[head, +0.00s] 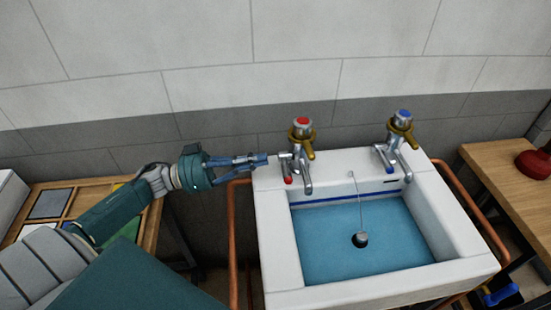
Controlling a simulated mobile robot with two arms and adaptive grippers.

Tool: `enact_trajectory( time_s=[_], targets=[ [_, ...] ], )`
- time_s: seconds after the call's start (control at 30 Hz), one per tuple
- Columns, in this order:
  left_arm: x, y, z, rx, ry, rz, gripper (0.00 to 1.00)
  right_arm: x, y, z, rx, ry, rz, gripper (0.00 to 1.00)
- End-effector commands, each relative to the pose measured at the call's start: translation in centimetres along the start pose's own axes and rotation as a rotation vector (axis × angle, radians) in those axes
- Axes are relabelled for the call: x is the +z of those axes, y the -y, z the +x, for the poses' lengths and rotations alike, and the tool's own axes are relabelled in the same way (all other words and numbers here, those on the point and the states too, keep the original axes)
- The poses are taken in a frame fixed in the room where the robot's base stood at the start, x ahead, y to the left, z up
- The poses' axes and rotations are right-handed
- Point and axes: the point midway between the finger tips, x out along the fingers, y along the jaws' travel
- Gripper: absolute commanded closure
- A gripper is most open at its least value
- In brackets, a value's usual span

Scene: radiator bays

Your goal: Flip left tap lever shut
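The left tap (302,140) is chrome with a red cap and a brass-coloured handle, at the sink's back left corner. Its short lever (288,174) has a red tip and points toward the front, beside the spout. My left gripper (262,159) comes in from the left. Its blue fingers look closed together, with nothing seen between them. The fingertips are just left of the lever, near the sink's back left rim; I cannot tell whether they touch the tap. My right gripper is out of view.
The white sink (276,235) holds blue water and a plug (360,239) on a chain. A blue-capped right tap (400,135) stands at the back right. Copper pipes (233,245) run beside the sink. Wooden tables stand left and right (505,175). The tiled wall is behind.

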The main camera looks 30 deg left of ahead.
Motion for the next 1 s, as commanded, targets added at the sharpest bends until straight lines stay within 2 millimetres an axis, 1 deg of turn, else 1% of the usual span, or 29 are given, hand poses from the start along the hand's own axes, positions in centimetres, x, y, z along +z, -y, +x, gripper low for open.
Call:
enact_trajectory(
  time_s=[0.03, 0.1, 0.2, 0.3, 0.9, 1.0],
  targets=[
    [0.3, 0.0, -1.1, 0.0, 0.003, -0.002, 1.0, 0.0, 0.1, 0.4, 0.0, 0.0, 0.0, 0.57],
    [0.3, 0.0, -2.1, 0.0, 0.003, 0.0, 1.0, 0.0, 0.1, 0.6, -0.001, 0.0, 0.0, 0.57],
    [0.2, 0.0, -3.2, 0.0, 0.001, -0.001, 1.0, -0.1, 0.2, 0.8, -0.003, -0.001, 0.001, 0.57],
    [0.1, 0.0, -3.8, 0.001, 0.0, 0.0, 1.0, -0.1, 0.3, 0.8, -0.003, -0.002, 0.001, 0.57],
    [-0.1, 0.0, -3.9, 0.001, -0.001, 0.0, 1.0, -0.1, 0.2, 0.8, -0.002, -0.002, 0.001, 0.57],
    [-0.7, -0.1, -3.8, 0.001, -0.002, 0.001, 1.0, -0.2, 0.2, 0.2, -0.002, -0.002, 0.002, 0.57]
  ],
)
